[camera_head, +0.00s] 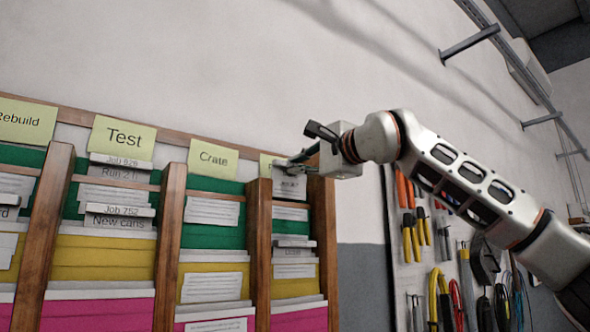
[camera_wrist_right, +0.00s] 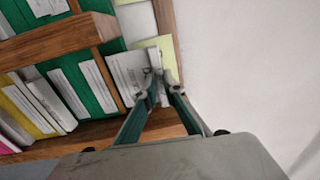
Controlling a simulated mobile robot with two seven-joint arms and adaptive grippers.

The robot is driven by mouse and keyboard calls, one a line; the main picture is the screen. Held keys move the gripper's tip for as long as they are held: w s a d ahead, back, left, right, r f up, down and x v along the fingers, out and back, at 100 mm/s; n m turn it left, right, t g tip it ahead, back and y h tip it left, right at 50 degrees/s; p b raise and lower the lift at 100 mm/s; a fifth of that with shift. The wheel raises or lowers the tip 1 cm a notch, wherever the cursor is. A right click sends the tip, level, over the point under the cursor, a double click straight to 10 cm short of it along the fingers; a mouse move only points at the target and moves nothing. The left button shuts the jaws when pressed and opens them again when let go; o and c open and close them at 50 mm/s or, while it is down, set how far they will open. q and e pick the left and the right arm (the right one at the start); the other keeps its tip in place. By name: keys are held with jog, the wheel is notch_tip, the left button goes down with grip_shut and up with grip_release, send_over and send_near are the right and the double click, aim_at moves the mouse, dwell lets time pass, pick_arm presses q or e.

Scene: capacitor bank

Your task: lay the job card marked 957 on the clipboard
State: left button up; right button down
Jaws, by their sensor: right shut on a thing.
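My right gripper (camera_head: 287,167) is at the top of the rack's rightmost column. It is shut on the edge of a pale grey job card (camera_head: 290,187). In the right wrist view the fingertips (camera_wrist_right: 157,82) pinch the card (camera_wrist_right: 128,74) near its upper right edge. The card is in front of a green folder, and its number is too small to read. I cannot tell whether the card still touches its slot. No card marked 957 can be made out. The clipboard and my left gripper are not in view.
The wooden rack (camera_head: 170,240) holds green, yellow and pink folders behind upright dividers. Yellow signs read Rebuild, Test (camera_head: 123,138) and Crate (camera_head: 213,157). Other cards include Job 752 (camera_head: 120,210) and Job 826 (camera_head: 120,161). Tools (camera_head: 412,235) hang at the right. Bare wall is above the rack.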

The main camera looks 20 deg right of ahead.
pick_arm(q)
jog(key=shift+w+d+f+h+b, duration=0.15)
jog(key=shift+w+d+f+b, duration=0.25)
jog(key=shift+b, duration=0.5)
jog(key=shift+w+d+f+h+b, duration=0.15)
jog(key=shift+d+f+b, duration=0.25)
jog(key=shift+b, duration=0.5)
pick_arm(e)
jog(key=v, duration=1)
jog(key=shift+s+r, duration=0.25)
jog(key=shift+r, duration=0.4)
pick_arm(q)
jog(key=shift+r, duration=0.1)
pick_arm(e)
jog(key=shift+d, duration=0.1)
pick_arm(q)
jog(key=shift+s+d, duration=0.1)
